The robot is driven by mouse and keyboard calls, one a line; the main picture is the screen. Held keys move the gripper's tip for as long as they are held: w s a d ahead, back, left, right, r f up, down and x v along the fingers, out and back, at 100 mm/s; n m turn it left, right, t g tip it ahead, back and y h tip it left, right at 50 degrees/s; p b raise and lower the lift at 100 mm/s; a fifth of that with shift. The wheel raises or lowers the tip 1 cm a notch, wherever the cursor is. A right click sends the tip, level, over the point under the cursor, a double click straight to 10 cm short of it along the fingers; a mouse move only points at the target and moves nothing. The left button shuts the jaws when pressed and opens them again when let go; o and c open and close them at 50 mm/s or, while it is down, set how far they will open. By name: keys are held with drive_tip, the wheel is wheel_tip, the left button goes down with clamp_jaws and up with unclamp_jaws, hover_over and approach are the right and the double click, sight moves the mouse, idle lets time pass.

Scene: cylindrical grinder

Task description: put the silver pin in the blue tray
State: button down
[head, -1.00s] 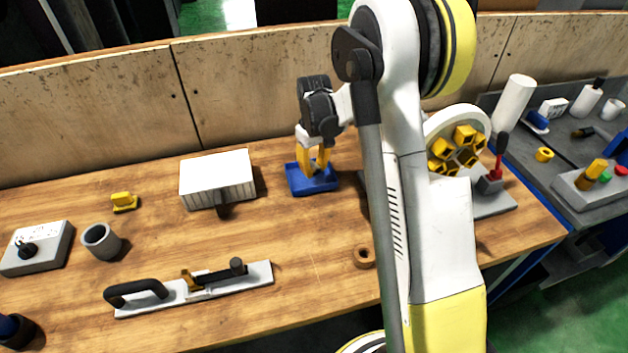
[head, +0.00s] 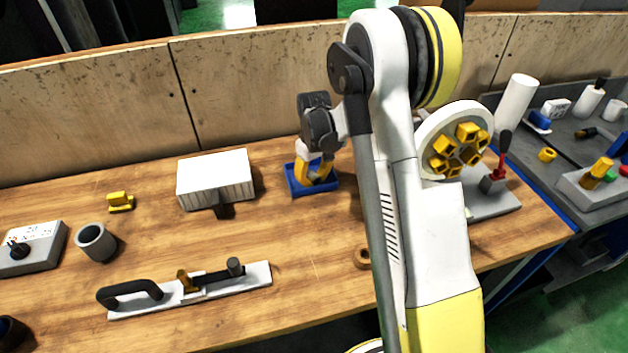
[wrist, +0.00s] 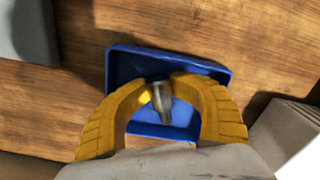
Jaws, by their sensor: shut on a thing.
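The blue tray (head: 296,190) lies on the wooden table near the back board, and it also shows in the wrist view (wrist: 122,72). My gripper (head: 318,182) points down into the tray, with its yellow fingers low inside the rim. In the wrist view my gripper (wrist: 160,86) is shut on the silver pin (wrist: 161,102), a short metallic piece between the fingertips, over the tray floor. Whether the pin touches the floor I cannot tell. In the head view the fingers hide the pin.
A white ribbed block (head: 215,180) stands left of the tray. A grey plate with a black handle (head: 190,290), a grey cup (head: 97,243) and a yellow piece (head: 121,202) lie further left. A round holder with yellow sockets (head: 455,145) stands to the right.

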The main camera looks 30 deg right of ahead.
sight(314, 174)
drive_tip(key=c, duration=1.2)
unclamp_jaws()
drive_tip(key=shift+f, duration=0.1)
wheel_tip(314, 174, up, 13)
drive_tip(key=p, duration=0.5)
drive_tip(key=s+a+r+t, duration=0.3)
drive_tip(key=s+a+r, duration=0.4)
drive_tip(key=s+r, duration=0.4)
drive_tip(key=s+a+t, duration=0.1)
drive_tip(key=s+a, duration=0.1)
drive_tip(key=s, duration=0.2)
drive_tip(key=s+a+r+m+t, duration=0.1)
drive_tip(key=s+a, duration=0.1)
drive_tip(key=s, duration=0.2)
drive_tip(key=s+a+m+t, duration=0.1)
drive_tip(key=s+t, duration=0.1)
drive_tip(key=s, duration=0.3)
drive_tip(key=shift+a+r, duration=0.35)
drive_tip(key=shift+a, duration=0.05)
